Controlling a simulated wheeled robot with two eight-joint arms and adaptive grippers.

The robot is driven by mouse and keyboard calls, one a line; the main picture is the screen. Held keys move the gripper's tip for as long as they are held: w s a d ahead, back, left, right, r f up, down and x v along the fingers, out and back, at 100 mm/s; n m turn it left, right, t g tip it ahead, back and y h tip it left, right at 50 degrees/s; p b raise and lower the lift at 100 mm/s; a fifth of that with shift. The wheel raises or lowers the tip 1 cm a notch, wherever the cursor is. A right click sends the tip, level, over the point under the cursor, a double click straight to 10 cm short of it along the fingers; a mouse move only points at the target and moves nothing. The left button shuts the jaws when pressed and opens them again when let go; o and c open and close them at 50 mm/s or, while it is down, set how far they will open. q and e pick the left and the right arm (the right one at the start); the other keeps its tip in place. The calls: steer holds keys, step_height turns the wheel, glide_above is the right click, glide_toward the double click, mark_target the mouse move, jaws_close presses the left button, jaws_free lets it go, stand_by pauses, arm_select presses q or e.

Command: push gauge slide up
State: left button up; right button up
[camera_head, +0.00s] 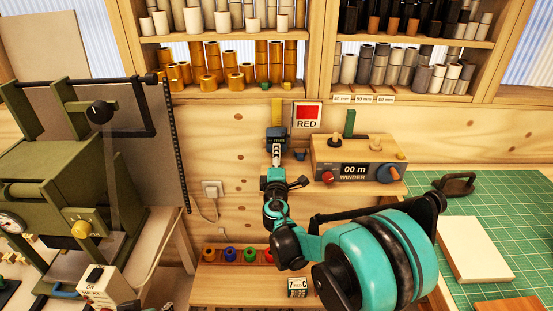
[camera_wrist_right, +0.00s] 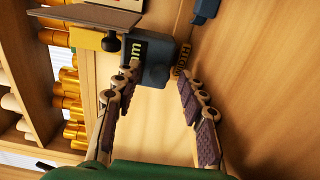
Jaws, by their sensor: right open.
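The gauge has a yellow upright scale (camera_head: 277,108) on the wooden wall, with a dark blue-grey slide (camera_head: 276,133) across its lower part. In the right wrist view the slide (camera_wrist_right: 157,66) is a dark block with yellow "mm" lettering, in front of my fingers. My right gripper (camera_head: 277,158) is just below the slide in the head view. In the wrist view the right gripper (camera_wrist_right: 156,82) is open, with one fingertip overlapping the slide's lettered side and the other beside its opposite edge. I cannot tell whether they touch it. My left gripper is out of view.
A RED sign (camera_head: 307,115) and a winder (camera_head: 357,165) with knobs stand right of the gauge. Shelves of foil rolls (camera_head: 235,80) are above. A green machine (camera_head: 65,170) is at left. A green cutting mat (camera_head: 510,215) is at right.

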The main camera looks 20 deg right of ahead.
jaws_close()
step_height(320, 180, up, 10)
steer(key=p, duration=0.7)
steer(key=shift+w, duration=0.1)
jaws_free()
steer(key=v, duration=1.2)
